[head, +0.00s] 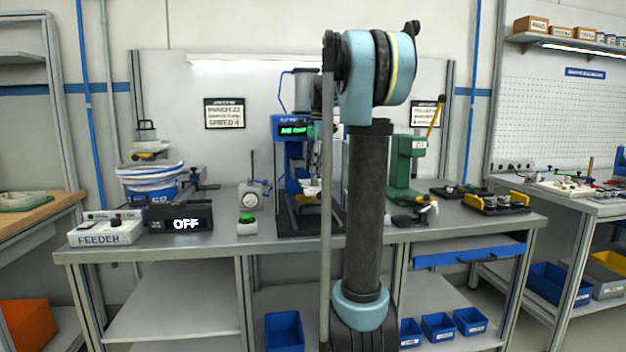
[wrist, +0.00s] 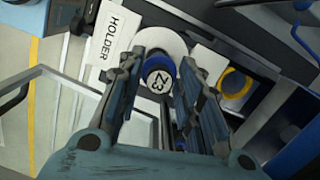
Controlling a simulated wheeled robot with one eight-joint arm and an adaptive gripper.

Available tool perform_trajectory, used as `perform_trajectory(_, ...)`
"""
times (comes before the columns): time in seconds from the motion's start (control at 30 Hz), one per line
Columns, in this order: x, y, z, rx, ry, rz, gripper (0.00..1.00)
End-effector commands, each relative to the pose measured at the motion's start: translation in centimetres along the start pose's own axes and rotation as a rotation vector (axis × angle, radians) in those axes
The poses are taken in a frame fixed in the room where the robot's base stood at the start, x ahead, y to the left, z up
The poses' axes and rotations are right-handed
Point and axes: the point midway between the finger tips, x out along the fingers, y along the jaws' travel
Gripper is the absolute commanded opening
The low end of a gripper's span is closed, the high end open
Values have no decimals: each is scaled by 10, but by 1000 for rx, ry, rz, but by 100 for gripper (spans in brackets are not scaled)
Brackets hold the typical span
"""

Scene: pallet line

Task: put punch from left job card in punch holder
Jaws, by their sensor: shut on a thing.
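The left job card (head: 224,113) hangs on the back wall; its small text seems to read punch Z3 and speed 4. In the wrist view, my gripper (wrist: 162,66) is shut on a blue punch (wrist: 158,78) whose pale round end is marked Z3 or 23. Beyond the punch is a white round part (wrist: 168,42), beside a white plate lettered HOLDER (wrist: 116,38). I cannot tell whether the punch touches or sits in the holder. In the head view, my arm hides much of the gripper area in front of the blue press (head: 291,165).
A green press (head: 405,165) stands right of my arm. A gauge (head: 252,194), a green button, an OFF display (head: 181,219) and a feeder box (head: 106,233) stand to the left. In the wrist view, a yellow ring (wrist: 235,84) lies right of the fingers.

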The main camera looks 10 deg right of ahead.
Motion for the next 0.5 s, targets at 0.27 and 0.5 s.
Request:
perform_trajectory(0.27,31,0,-5,1,0,0,4)
perform_trajectory(0.5,40,0,-6,1,0,0,4)
